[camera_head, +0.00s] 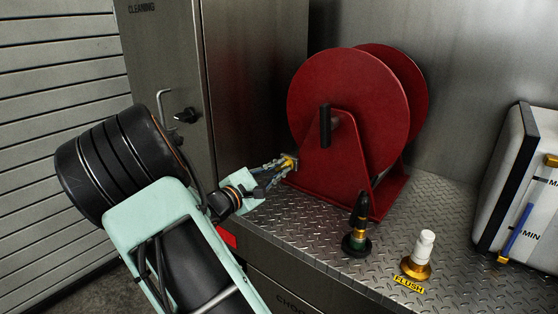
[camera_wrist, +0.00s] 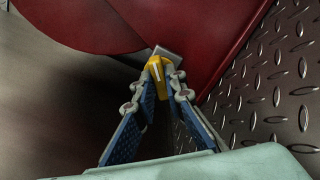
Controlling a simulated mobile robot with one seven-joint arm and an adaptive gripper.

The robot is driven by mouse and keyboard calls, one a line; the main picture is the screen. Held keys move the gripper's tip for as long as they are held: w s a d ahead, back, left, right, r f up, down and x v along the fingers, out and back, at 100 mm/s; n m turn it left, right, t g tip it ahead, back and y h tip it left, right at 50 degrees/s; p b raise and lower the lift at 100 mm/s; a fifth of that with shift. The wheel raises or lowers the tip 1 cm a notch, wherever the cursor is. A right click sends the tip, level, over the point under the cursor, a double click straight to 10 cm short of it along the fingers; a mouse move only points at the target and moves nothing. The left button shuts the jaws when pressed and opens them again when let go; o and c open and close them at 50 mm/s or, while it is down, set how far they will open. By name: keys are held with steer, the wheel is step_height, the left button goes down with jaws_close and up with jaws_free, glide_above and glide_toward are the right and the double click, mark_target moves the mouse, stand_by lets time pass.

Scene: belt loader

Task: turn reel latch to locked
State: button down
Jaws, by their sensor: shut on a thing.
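The red hose reel (camera_head: 345,105) stands on the diamond-plate deck, with a black crank handle (camera_head: 325,125) on its near face. The yellow reel latch (camera_head: 289,162) sits low at the left side of the reel's red stand. In the wrist view the latch (camera_wrist: 157,76) is a yellow knob with a pale line on it, in front of a small grey plate (camera_wrist: 168,56). My gripper (camera_head: 283,166) reaches in from the left. Its two fingers (camera_wrist: 160,88) are closed on both sides of the yellow latch. The fingertips partly cover the latch, and I cannot read any lock marking.
A black nozzle (camera_head: 359,215) and a white-and-brass fitting (camera_head: 423,245) with a yellow FLUSH label (camera_head: 408,284) stand on the deck (camera_head: 320,232) in front of the reel. A white case (camera_head: 512,180) is at the right. A steel cabinet (camera_head: 165,60) with a black handle is behind my arm.

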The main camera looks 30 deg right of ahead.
steer(key=n+p, duration=0.6)
steer(key=shift+r, duration=0.25)
steer(key=shift+f+n+p, duration=0.2)
steer(key=shift+n+p, duration=1.5)
steer(key=shift+n, duration=0.1)
steer(key=c, duration=2)
jaws_free()
steer(key=shift+a, duration=0.1)
steer(key=v, duration=1.2)
steer(key=shift+s, duration=0.1)
